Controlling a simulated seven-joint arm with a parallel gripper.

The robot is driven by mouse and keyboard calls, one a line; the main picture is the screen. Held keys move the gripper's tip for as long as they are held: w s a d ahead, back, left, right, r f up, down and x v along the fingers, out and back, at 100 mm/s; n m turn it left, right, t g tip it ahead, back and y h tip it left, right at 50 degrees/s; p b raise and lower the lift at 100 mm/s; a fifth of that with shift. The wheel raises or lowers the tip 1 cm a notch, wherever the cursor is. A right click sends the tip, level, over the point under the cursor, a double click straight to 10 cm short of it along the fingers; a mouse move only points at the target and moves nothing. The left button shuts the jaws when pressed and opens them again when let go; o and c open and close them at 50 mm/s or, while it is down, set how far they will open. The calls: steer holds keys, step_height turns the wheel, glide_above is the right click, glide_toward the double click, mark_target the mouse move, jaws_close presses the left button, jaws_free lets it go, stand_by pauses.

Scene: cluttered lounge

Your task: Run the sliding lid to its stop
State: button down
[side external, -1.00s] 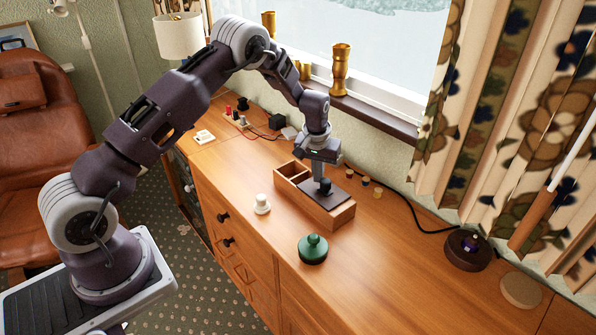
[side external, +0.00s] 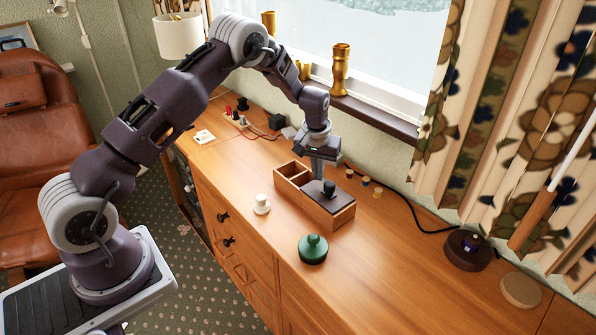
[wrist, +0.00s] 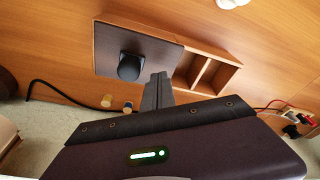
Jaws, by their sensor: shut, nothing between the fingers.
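A long wooden box (side external: 343,215) stands on the cabinet top. Its dark flat sliding lid (side external: 312,194) covers the right part of the box. In the wrist view the lid (wrist: 110,45) covers the left part, and two open compartments (wrist: 213,76) show to its right. A black knob (side external: 329,187) stands up from the lid; it also shows in the wrist view (wrist: 129,68). My gripper (side external: 318,177) is shut and empty, low over the box on the compartment side of the knob. In the wrist view its fingertips (wrist: 158,78) are beside the knob, with a small gap showing.
A green lidded pot (side external: 313,249) and a cream knobbed piece (side external: 262,204) stand in front of the box. Several small corks (side external: 365,181) lie behind it. A dark round piece (side external: 467,250) stands far right.

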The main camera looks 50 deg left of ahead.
step_height(320, 180, up, 6)
steer(key=shift+r, duration=0.15)
stand_by(0.4)
step_height(320, 180, up, 8)
glide_above(316, 195)
steer(key=s+d+r+m+t, duration=0.2)
steer(key=s+d+r, duration=0.3)
steer(key=s+r, duration=0.55)
steer(key=s+d+r+m, duration=0.1)
steer(key=s+d+m, duration=0.1)
steer(key=s, duration=1)
steer(key=s+d+r+m+t+h, duration=0.1)
steer(key=s+d+r+m, duration=0.1)
steer(key=s, duration=1)
steer(key=shift+s+d+r+t, duration=0.2)
steer(key=shift+s+d+t, duration=0.1)
steer(key=shift+d, duration=0.2)
